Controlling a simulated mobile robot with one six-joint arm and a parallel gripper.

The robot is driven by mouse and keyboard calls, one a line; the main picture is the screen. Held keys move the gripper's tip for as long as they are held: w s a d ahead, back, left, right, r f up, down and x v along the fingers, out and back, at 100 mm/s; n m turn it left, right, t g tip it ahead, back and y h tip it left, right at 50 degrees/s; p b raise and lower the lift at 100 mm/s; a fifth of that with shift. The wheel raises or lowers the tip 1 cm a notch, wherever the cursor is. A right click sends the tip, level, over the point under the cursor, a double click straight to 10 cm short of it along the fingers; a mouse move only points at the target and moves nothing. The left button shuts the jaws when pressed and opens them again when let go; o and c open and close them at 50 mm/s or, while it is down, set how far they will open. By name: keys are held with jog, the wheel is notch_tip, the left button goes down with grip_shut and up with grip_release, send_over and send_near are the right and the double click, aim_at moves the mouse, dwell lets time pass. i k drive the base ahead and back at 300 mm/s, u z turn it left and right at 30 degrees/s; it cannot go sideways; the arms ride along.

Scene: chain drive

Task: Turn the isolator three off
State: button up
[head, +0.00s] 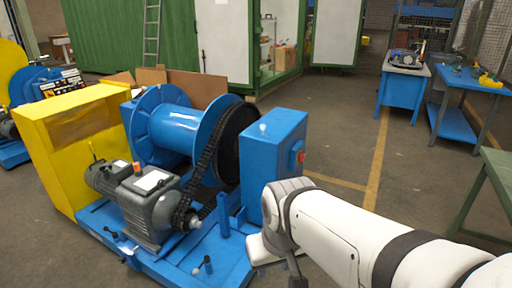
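A small red switch (300,157) sits on the right face of the blue box (274,165) at the end of the chain drive. It looks like an isolator, but no number is readable and its handle position is too small to tell. My white arm reaches in from the lower right, and its wrist is in front of the box, below the switch. My gripper (294,276) shows only as a dark piece at the bottom edge. Its fingers are mostly hidden or cut off, and I cannot see whether they hold anything.
The blue drum (180,128), black chain (207,160) and grey motor (150,200) stand on the blue base frame (225,268). A yellow guard (62,150) is at left. Blue tables (402,95) stand at back right, a green bench (497,168) at the right edge. Floor between is clear.

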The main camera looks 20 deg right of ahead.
aim_at(302, 157)
jog(key=u, duration=0.15)
jog(key=k, duration=0.4)
jog(key=z, duration=1.1)
jog(key=i, duration=1.35)
jog(key=z, duration=0.35)
jog(key=i, duration=1.5)
jog(key=u, duration=1.05)
jog(key=i, duration=0.5)
jog(key=u, duration=0.2)
jog(key=k, duration=0.7)
jog(key=u, duration=0.2)
jog(key=i, duration=0.7)
jog(key=z, duration=0.1)
